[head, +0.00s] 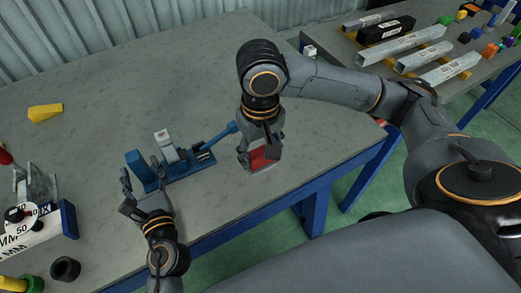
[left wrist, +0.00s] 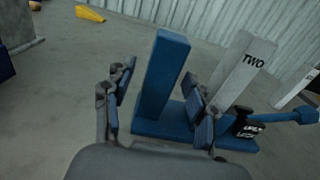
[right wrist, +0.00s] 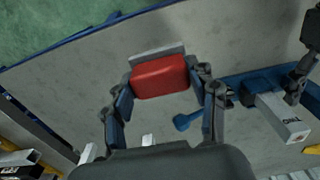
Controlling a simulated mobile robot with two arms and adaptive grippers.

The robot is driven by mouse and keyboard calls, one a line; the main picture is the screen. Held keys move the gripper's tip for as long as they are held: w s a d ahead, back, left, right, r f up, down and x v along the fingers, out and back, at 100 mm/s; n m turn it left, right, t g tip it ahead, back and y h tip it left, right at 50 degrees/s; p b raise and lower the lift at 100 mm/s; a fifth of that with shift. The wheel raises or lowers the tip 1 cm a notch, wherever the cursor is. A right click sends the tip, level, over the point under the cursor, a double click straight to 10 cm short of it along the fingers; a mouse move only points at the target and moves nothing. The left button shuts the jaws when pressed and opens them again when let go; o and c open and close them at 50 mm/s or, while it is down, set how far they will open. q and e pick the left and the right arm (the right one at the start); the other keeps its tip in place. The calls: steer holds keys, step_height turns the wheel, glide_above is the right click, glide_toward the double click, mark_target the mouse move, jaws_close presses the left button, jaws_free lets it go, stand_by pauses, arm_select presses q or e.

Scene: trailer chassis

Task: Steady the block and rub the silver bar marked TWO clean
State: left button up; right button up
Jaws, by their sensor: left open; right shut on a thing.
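The silver bar marked TWO (left wrist: 247,68) stands upright in a blue vise-like block (head: 188,168). In the head view the bar (head: 166,144) rises from the block's middle. The block's tall blue upright (left wrist: 163,75) is between the fingers of my left gripper (left wrist: 155,98), which is open; contact is not clear. My left gripper also shows at the block's near left end in the head view (head: 141,174). My right gripper (right wrist: 166,88) is shut on a red pad with a grey face (right wrist: 160,76). It holds the pad right of the block, near the table's front edge, apart from the bar.
A blue handle (head: 222,134) sticks out from the block toward my right gripper. A yellow wedge (head: 45,112) lies at the back left. A dial gauge stand (head: 28,210) is at the left. More bars (head: 388,48) lie on another table. The grey tabletop behind the block is clear.

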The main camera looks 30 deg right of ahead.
arm_select(q)
steer(key=shift+w, duration=0.9)
jaws_close()
stand_by(0.6)
